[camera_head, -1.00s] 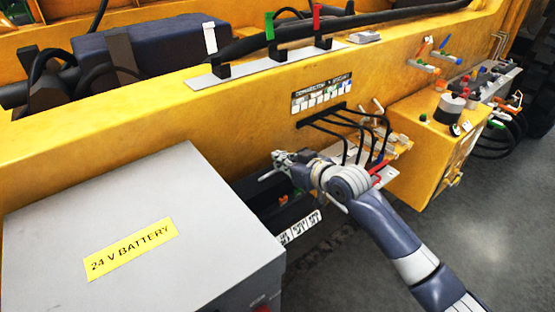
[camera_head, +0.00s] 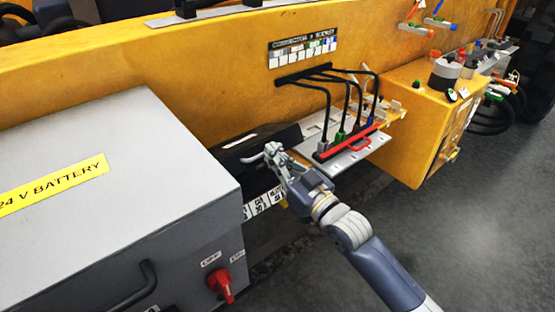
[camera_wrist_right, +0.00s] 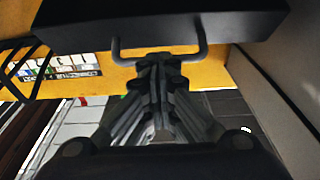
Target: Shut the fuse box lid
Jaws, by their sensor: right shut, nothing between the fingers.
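The fuse box is the black unit between the grey battery box and the connector plate. Its black lid (camera_head: 283,137) shows behind my right gripper, and how far it stands open is hard to tell. In the right wrist view the dark lid (camera_wrist_right: 160,28) spans the top, with a grey U-shaped handle (camera_wrist_right: 205,52) on it. My right gripper (camera_head: 265,154) is shut and empty, in front of the lid. In the wrist view its fingertips (camera_wrist_right: 158,62) overlap the middle of the handle; contact cannot be told. My left gripper is not in view.
The grey battery box (camera_head: 150,150) stands close at left, with a red switch (camera_head: 221,284). A connector plate (camera_head: 355,157) with black cables and a red bar (camera_head: 345,145) is close at right. A yellow box (camera_head: 425,135) stands beyond. Floor at lower right is clear.

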